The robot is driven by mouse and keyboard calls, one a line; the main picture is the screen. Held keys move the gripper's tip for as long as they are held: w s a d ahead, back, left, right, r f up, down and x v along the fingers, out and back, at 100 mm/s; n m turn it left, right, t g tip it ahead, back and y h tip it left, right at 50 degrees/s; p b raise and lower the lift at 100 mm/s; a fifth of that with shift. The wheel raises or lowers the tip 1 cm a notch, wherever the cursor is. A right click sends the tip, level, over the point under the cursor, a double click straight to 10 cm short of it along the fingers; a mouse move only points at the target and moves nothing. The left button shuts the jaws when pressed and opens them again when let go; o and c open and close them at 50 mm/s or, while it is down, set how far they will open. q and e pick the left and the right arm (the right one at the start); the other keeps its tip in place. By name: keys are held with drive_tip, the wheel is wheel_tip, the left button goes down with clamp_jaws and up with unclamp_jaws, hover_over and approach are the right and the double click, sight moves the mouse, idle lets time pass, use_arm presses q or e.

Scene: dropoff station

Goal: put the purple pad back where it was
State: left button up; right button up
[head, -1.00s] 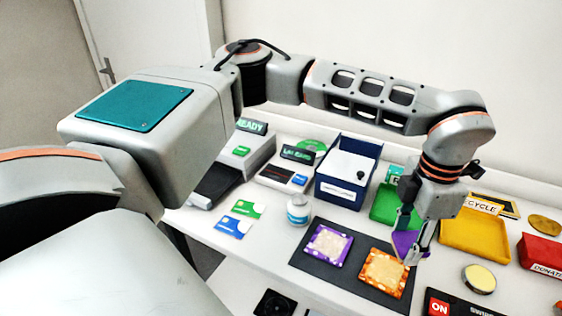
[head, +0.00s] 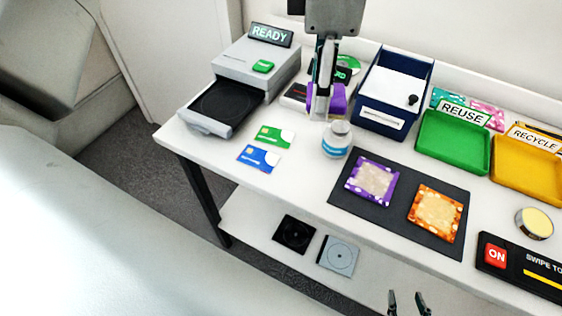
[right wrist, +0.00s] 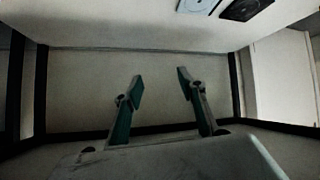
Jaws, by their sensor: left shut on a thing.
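My left gripper (head: 322,92) points down and is shut on the purple pad (head: 339,98). The fingers hide part of the pad. In the head view they overlap the small card device (head: 294,96), left of the navy box (head: 404,92) and behind the white bottle (head: 336,139). I cannot tell the pad's height above the table. My right gripper (head: 408,303) is open and empty at the bottom edge of the head view; its spread fingers also show in the right wrist view (right wrist: 160,86).
A dark mat (head: 398,202) holds a purple-edged square (head: 371,181) and an orange square (head: 436,213). A grey READY machine (head: 241,85) stands left, with green and blue cards before it. Green (head: 452,143) and yellow (head: 530,170) trays stand right. A lower shelf holds two flat squares.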

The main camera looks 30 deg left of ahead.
use_arm(q)
drive_tip(key=shift+s+a+r, duration=0.15)
drive_tip(key=shift+s+a, duration=0.05)
drive_tip(key=shift+a, duration=0.55)
drive_tip(key=b, duration=0.2)
hover_over(300, 175)
wheel_tip(300, 175, down, 15)
drive_tip(key=shift+r, duration=0.1)
drive_tip(key=shift+f, duration=0.85)
wheel_tip(300, 175, down, 3)
drive_tip(key=shift+f, duration=0.2)
use_arm(e)
drive_tip(key=shift+w+a+f, duration=0.35)
drive_tip(key=shift+w+f, duration=0.25)
drive_tip(key=shift+f, duration=0.05)
drive_tip(key=shift+s, duration=0.1)
